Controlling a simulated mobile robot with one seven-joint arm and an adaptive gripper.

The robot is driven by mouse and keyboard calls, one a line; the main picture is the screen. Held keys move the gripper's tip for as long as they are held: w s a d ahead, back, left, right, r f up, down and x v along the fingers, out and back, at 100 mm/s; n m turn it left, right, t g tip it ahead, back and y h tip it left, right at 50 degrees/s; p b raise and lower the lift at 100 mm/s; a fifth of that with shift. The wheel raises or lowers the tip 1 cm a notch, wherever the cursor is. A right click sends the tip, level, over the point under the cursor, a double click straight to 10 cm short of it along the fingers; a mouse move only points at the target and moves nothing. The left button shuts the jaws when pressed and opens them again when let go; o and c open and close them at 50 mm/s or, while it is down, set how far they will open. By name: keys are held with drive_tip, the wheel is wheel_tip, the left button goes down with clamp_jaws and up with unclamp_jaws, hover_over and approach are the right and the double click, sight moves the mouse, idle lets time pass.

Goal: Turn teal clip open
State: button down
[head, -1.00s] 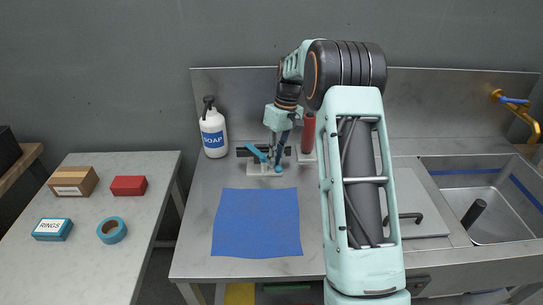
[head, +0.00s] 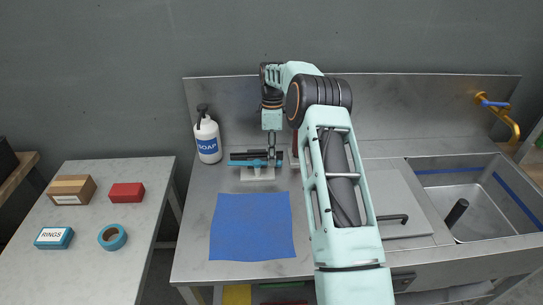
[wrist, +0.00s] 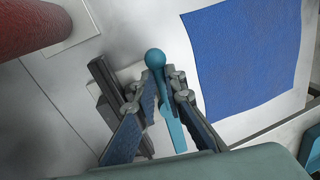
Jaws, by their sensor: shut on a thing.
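The teal clip (head: 246,163) is a lever lying roughly level along a dark bar on a pale base plate (head: 258,174), near the back of the steel counter. In the wrist view its round-ended teal lever (wrist: 171,125) runs between my fingers. My gripper (head: 271,161) points down at the clip's right part and is shut on the lever. In the wrist view my gripper (wrist: 160,88) has one finger on each side of it. The fingers partly hide the dark bar and the base.
A soap bottle (head: 208,140) stands just left of the clip. A blue mat (head: 252,226) lies in front. A red cylinder (wrist: 35,22) stands close by, mostly hidden by my arm in the head view. A sink (head: 480,200) is at the right.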

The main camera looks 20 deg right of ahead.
drive_tip(key=shift+d+f+n, duration=0.2)
drive_tip(key=shift+d+n, duration=0.05)
drive_tip(key=shift+n, duration=0.25)
drive_tip(key=c, duration=2)
unclamp_jaws()
drive_tip(key=shift+w+d, duration=0.1)
drive_tip(key=shift+r, duration=0.1)
drive_tip(key=shift+w+r, duration=0.1)
drive_tip(key=shift+r, duration=0.1)
drive_tip(key=shift+w+r, duration=0.2)
drive_tip(key=shift+r, duration=0.95)
drive_tip(key=shift+w+r, duration=0.25)
drive_tip(key=shift+r, duration=0.95)
drive_tip(key=shift+w+r, duration=0.2)
drive_tip(key=shift+r, duration=0.95)
